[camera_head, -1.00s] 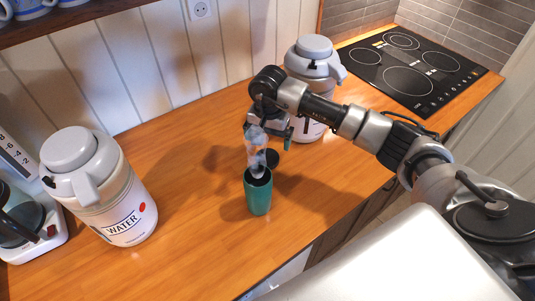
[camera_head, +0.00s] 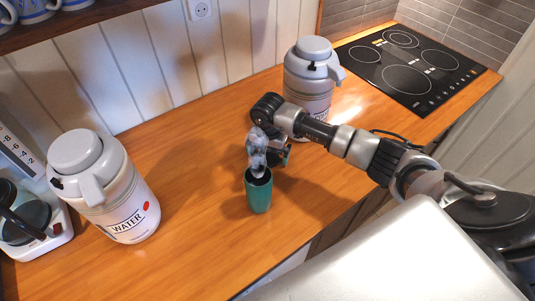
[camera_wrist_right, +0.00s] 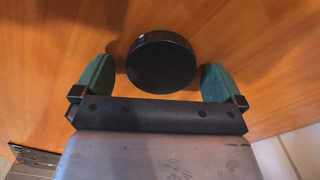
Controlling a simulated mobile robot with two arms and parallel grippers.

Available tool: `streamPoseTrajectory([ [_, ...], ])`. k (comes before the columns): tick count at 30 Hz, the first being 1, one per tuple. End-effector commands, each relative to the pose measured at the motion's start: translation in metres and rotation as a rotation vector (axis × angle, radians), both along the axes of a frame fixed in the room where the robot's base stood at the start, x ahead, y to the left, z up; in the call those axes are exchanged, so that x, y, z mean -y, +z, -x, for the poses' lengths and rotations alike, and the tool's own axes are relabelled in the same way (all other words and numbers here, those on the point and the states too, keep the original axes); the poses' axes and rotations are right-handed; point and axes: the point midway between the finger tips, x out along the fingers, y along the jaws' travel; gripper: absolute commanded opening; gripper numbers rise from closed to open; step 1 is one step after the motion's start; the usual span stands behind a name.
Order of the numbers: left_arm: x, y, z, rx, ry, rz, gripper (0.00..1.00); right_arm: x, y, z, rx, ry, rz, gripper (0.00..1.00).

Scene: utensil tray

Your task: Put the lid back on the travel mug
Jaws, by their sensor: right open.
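The green travel mug (camera_head: 258,195) stands upright and uncovered on the wooden counter, with pale steam over its dark opening. The round black lid (camera_wrist_right: 161,63) lies between and slightly beyond the green fingertips in the right wrist view. In the head view the lid is hidden or not distinguishable beside my gripper. My right gripper (camera_head: 278,157) is open and low over the counter, just behind the mug; it also shows in the wrist view (camera_wrist_right: 157,78). I cannot tell whether its fingers touch the lid. My left gripper is not in view.
A WATER dispenser (camera_head: 110,190) stands on the left, beside a coffee maker (camera_head: 25,215). A second dispenser (camera_head: 309,85) stands close behind my right arm. A black cooktop (camera_head: 410,65) is at the back right. The counter (camera_head: 190,150) between the left dispenser and the mug is clear.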

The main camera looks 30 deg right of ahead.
Motion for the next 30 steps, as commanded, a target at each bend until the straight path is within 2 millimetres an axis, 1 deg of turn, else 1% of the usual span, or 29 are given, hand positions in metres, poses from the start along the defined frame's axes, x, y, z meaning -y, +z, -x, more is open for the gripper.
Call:
streamPoseTrajectory([
  [8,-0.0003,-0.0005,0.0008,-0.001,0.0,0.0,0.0,0.0,0.0,0.0,0.0,0.0,0.0,1.0],
  [15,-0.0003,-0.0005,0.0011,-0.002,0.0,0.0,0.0,0.0001,0.0002,-0.0001,0.0,0.0,0.0,0.63],
  [17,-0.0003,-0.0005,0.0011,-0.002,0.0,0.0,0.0,0.0001,0.0002,0.0,0.0,0.0,0.0,0.54],
  [18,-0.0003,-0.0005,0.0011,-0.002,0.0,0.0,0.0,0.0001,0.0003,-0.0001,0.0,0.0,0.0,0.51],
  [26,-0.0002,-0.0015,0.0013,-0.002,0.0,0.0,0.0,0.0002,0.0016,-0.0003,0.001,0.0,-0.001,0.51],
  [30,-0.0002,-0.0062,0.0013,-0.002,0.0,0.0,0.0,0.0006,0.009,-0.0008,0.004,0.001,-0.001,0.51],
])
